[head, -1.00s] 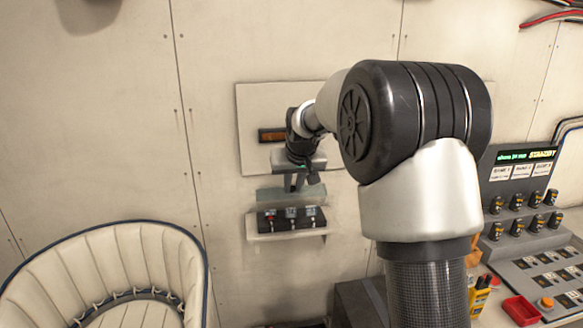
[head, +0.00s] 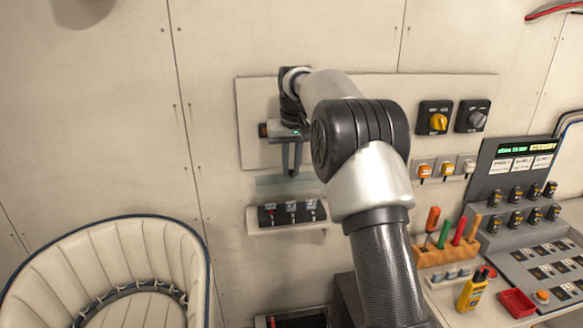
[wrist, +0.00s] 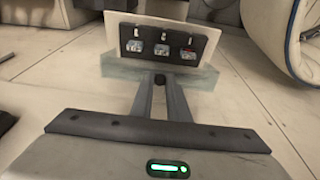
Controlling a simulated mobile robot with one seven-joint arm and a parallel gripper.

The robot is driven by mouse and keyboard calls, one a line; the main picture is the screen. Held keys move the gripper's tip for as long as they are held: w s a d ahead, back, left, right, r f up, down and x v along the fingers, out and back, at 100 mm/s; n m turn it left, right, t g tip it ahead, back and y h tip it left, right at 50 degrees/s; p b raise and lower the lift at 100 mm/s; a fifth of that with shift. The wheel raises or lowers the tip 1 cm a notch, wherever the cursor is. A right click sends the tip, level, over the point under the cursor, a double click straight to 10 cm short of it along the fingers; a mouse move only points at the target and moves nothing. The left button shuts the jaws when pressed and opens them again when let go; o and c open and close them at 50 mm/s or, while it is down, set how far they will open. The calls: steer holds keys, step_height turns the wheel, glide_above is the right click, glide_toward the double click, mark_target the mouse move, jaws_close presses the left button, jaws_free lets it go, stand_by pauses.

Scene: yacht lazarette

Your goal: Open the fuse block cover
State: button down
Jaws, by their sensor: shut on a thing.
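The fuse block (head: 291,213) is a black strip with several small fuses on a white ledge on the wall. It also shows at the top of the wrist view (wrist: 163,47). Its cover (head: 266,186) is a clear, pale green sheet. It stands raised above the block, close to the wall, and the fuses are exposed. The cover also shows in the wrist view (wrist: 118,70). My gripper (head: 291,174) points down and is shut on the cover's edge, and its narrow fingers meet there in the wrist view (wrist: 160,80).
A wall panel (head: 380,85) behind my arm carries two rotary switches (head: 437,121) and orange-lit switches below. At right are a tool rack (head: 445,255), a yellow bottle (head: 472,290), a red tray (head: 518,303) and a control console (head: 540,250). A cream seat (head: 110,265) stands lower left.

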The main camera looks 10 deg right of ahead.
steer(key=c, duration=1.7)
jaws_free()
steer(key=v, duration=1.7)
steer(key=shift+s+r, duration=0.15)
